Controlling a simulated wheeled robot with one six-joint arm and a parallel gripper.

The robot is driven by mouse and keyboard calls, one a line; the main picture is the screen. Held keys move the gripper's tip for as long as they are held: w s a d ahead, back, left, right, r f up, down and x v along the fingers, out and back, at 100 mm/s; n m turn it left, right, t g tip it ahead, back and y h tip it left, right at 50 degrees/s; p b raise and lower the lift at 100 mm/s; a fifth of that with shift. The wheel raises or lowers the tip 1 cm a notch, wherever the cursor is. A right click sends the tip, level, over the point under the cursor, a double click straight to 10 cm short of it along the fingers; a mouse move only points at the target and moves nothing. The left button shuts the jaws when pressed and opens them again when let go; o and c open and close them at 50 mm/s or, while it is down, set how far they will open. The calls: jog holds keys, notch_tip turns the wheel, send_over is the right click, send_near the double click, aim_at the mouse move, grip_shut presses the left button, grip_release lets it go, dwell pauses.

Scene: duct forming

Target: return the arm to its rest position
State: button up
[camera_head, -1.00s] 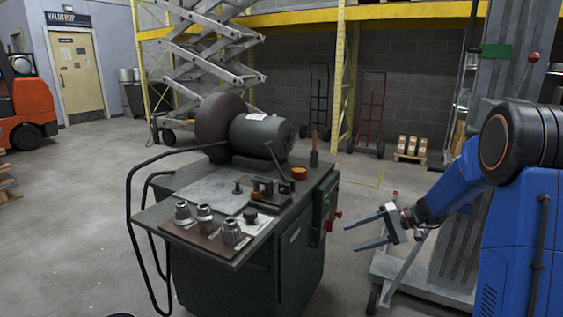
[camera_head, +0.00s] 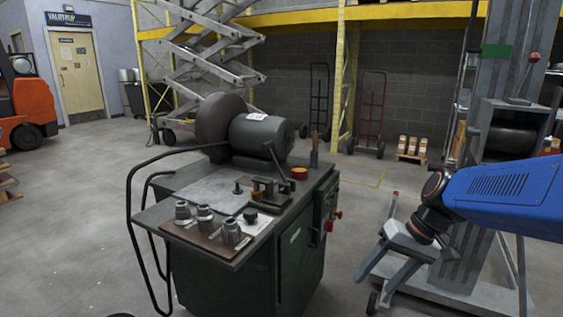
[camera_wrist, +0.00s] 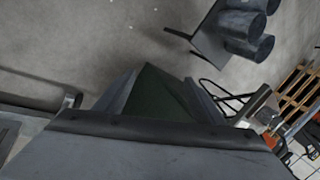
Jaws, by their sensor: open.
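My blue arm (camera_head: 505,195) reaches in from the right edge in the head view. My gripper (camera_head: 373,288) hangs at its end, to the right of the dark green machine (camera_head: 292,258). Its two grey fingers are spread apart, point down and left, and hold nothing. The gripper is clear of the machine.
A grey column stand (camera_head: 500,75) rises close behind my arm. A pallet with small boxes (camera_head: 412,147) lies behind. Floor between machine and stand is open.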

jog(key=s+d+t+h, duration=0.4)
jog(key=s+d+h, duration=0.1)
jog(key=s, duration=0.8)
jog(key=shift+s+d+r, duration=0.15)
jog(key=shift+s+d, duration=0.15)
jog(key=shift+d, duration=0.2)
dwell(2.3)
